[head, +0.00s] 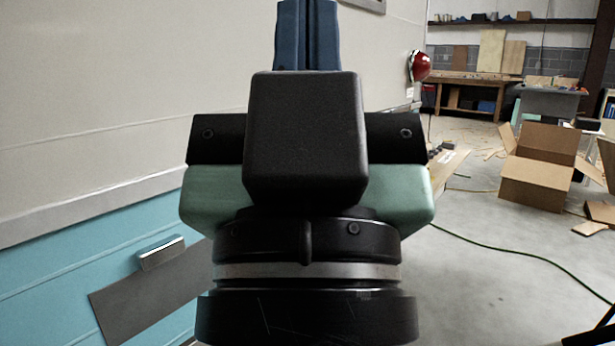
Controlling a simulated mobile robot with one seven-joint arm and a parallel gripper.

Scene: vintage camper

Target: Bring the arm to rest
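My gripper (307,20) is in the middle of the head view, seen from behind, with its black and green hand large in front of the camera. Its two blue fingers point up and away and lie side by side, with only a thin dark line between them. It looks shut, and nothing shows between the fingers. The fingertips reach the top edge of the picture, so their very ends are cut off. The hand hides the middle of the scene behind it.
The cream and light blue camper wall (90,110) runs close along the left. A red round lamp (420,66) stands out from it. An open cardboard box (540,165) is at the right. A workbench (470,82) stands far back.

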